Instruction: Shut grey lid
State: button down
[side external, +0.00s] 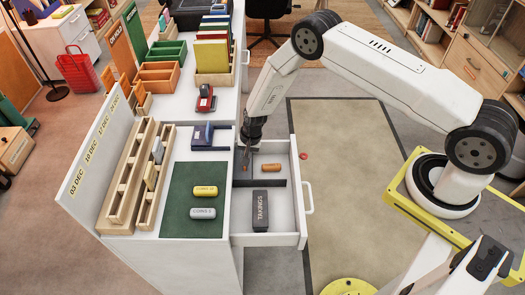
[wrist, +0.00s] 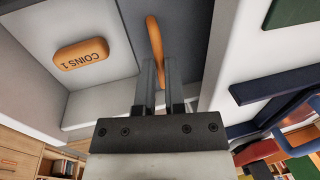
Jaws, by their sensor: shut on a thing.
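No raised grey lid can be made out. An open grey-white drawer (side external: 285,240) extends from the white desk. A dark grey box (side external: 261,210) with pale lettering lies flat in its front part. My gripper (side external: 246,156) points down at the drawer's back left, near a dark divider. In the wrist view my gripper (wrist: 158,75) is shut on a narrow orange piece (wrist: 154,38), whose lower end is between the fingers. An orange case marked COINS 1 (wrist: 81,54) lies beside it on the drawer floor; it also shows in the side view (side external: 270,169).
A yellow case (side external: 205,191) and a grey case (side external: 203,213) lie on a green mat (side external: 190,175) left of the drawer. A navy holder (side external: 203,136) and a red stamp-like object (side external: 206,99) stand behind. Wooden racks (side external: 130,190) line the left. Floor right of the drawer is mostly clear.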

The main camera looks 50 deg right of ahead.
dwell(0.4)
jog(key=shift+s+d, duration=4.15)
jog(key=shift+d, duration=0.1)
jog(key=c, duration=0.7)
grip_release()
jog(key=shift+r, duration=0.2)
notch_tip(320, 180, up, 7)
jog(key=s+d, duration=0.1)
jog(key=shift+r, duration=0.15)
jog(key=shift+r, duration=0.15)
